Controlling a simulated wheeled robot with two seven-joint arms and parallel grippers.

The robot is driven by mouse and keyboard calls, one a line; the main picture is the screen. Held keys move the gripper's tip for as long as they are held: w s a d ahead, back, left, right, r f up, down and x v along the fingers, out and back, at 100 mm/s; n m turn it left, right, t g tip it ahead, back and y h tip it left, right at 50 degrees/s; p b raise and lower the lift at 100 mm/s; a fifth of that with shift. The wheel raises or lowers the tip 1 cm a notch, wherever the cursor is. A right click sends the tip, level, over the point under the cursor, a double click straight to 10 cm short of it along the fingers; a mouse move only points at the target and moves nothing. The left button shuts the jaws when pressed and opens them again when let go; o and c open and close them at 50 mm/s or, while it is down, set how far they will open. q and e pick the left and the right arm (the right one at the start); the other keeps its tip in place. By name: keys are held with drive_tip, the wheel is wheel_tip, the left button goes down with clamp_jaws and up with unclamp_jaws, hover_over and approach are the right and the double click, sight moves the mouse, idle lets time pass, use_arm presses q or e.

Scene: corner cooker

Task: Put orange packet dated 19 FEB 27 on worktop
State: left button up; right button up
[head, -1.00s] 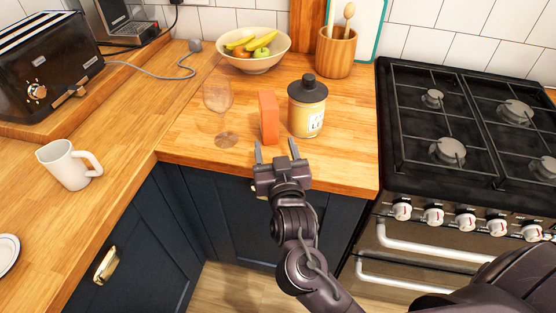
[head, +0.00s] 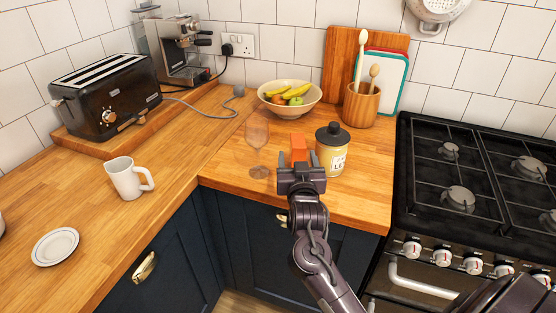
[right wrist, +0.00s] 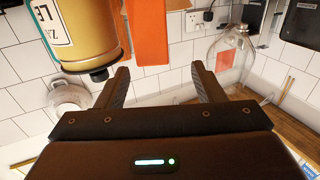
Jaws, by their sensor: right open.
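The orange packet (head: 298,146) stands upright on the wooden worktop (head: 220,158), between the wine glass and the yellow jar. No date is readable on it. It also shows at the top of the right wrist view (right wrist: 150,32). My right gripper (head: 302,168) is open and empty, at the packet's near side. In the head view it hides the packet's lower part. In the right wrist view the packet appears in line with the gap between the fingers; I cannot tell whether it is between the tips. My left gripper is not in view.
A yellow jar with black lid (head: 331,152) stands close right of the packet. A clear wine glass (head: 257,135) stands close left. A fruit bowl (head: 290,108) and utensil pot (head: 361,106) are behind. The hob (head: 480,170) is right.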

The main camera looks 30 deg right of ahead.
sight(298, 140)
drive_tip(key=x, duration=0.2)
drive_tip(key=p+x, duration=0.1)
drive_tip(key=x, duration=0.1)
drive_tip(key=shift+w+d+r, duration=0.1)
drive_tip(key=shift+w+d, duration=0.05)
drive_tip(key=shift+d, duration=0.25)
drive_tip(key=p+x, duration=0.1)
drive_tip(key=x, duration=0.2)
drive_tip(key=shift+w+d, duration=0.15)
drive_tip(key=shift+d, duration=0.1)
drive_tip(key=shift+c, duration=0.5)
drive_tip(key=c, duration=0.7)
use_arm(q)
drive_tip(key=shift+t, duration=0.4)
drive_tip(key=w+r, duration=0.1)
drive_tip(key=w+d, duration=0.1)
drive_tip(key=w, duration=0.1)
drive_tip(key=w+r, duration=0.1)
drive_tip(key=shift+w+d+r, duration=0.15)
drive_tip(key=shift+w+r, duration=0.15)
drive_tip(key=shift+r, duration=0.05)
use_arm(e)
clamp_jaws()
